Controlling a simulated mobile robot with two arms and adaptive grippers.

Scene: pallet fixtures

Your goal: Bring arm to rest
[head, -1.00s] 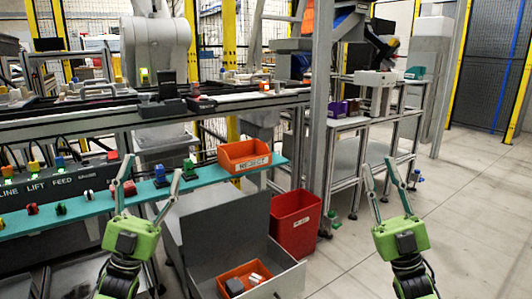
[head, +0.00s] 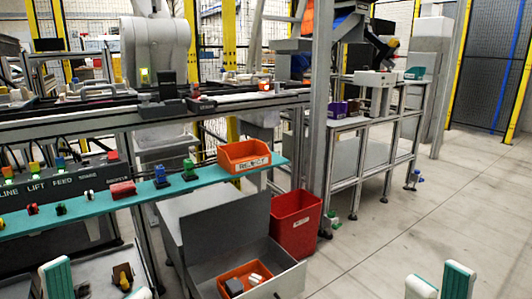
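Both of my grippers show only by their fingertips at the bottom edge of the head view; their bodies and arms are out of the frame. My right gripper (head: 438,284) is at the bottom right, with its white and green fingertips apart and nothing visible between them. It is over bare floor in the picture. My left gripper (head: 98,286) is at the bottom left, with its fingertips apart. A small brown and yellow part (head: 122,277) shows behind that gap, and it does not look held.
A teal shelf (head: 95,207) carries small coloured parts and an orange bin (head: 244,156). Below stand a grey open box (head: 202,283) with an orange tray (head: 236,272) inside, and a red bin (head: 296,222). A metal-framed table (head: 348,124) stands behind. The floor at right is clear.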

